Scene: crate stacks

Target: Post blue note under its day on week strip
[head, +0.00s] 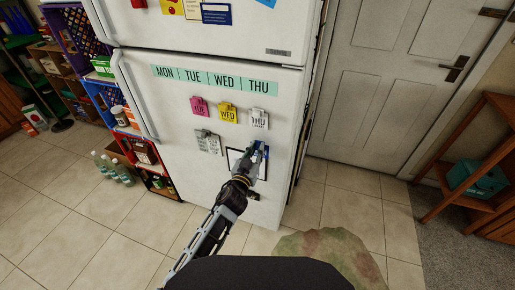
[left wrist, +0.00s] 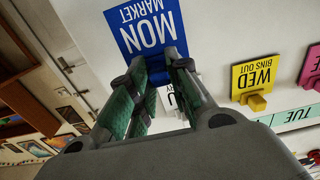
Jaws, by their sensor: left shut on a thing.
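The blue note (head: 264,149) reads MON MARKET in the left wrist view (left wrist: 140,22), where it appears upside down. My left gripper (head: 258,158) is shut on the raised grip at the note's edge, also seen in the left wrist view (left wrist: 160,68). They are at the lower fridge door; I cannot tell whether the note touches it. The week strip (head: 215,79) runs across the door top with MON, TUE, WED, THU from left to right. The space directly under MON is bare. My right gripper is not in view.
A pink TUE note (head: 199,106), yellow WED note (head: 228,113) and white THU note (head: 259,117) hang below the strip. Grey paper (head: 208,142) hangs lower. A dark-edged white panel (head: 233,156) is partly behind my gripper. Crates (head: 92,88) stand left of the fridge.

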